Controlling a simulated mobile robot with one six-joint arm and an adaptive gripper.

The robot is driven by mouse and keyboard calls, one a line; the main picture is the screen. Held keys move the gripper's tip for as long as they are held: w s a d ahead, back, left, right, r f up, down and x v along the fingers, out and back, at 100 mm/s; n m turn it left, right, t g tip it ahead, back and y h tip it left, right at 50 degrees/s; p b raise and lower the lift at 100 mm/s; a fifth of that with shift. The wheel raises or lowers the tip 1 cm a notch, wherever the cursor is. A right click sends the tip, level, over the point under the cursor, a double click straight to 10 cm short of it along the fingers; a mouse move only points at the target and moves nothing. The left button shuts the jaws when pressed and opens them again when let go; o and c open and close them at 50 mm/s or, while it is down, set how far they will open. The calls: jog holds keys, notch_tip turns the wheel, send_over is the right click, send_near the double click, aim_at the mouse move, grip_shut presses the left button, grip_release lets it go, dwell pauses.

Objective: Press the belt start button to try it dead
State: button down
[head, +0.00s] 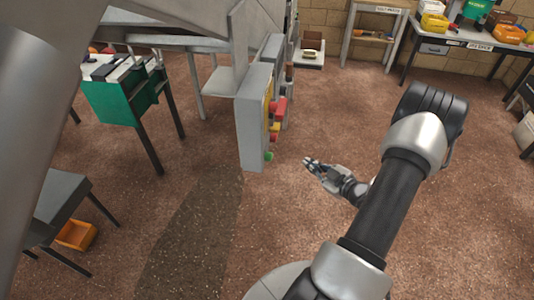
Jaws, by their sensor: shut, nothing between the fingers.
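A grey control box (251,125) stands upright left of centre, its button face turned to the right and seen edge-on. A green button (268,157) sticks out low on that face; I take it for the belt start button, though no label is readable. Red parts (281,106) and yellow parts stick out higher up the same face. My gripper (308,162) is shut and empty. It points left towards the box, right of the green button, with a visible gap between them.
A green-sided stand (118,98) and a dark table (55,205) are at left, with an orange bin (76,235) on the floor. A workbench (480,42) and a shelf (376,12) stand at the back. The brown floor around my arm is clear.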

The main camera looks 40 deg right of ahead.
aim_at(270, 157)
dwell(0.3)
jog(key=w+a, duration=0.5)
jog(key=w, duration=0.1)
jog(key=shift+w+a, duration=0.25)
jog(key=shift+w, duration=0.15)
jog(key=shift+w, duration=0.1)
dwell(1.3)
jog(key=shift+w+a, duration=0.25)
jog(key=shift+w+a, duration=0.3)
jog(key=shift+w, duration=0.1)
dwell(0.9)
jog(key=shift+s+d, duration=0.1)
jog(key=shift+s+d+b, duration=0.35)
jog(key=shift+s+d, duration=0.15)
jog(key=shift+s, duration=0.15)
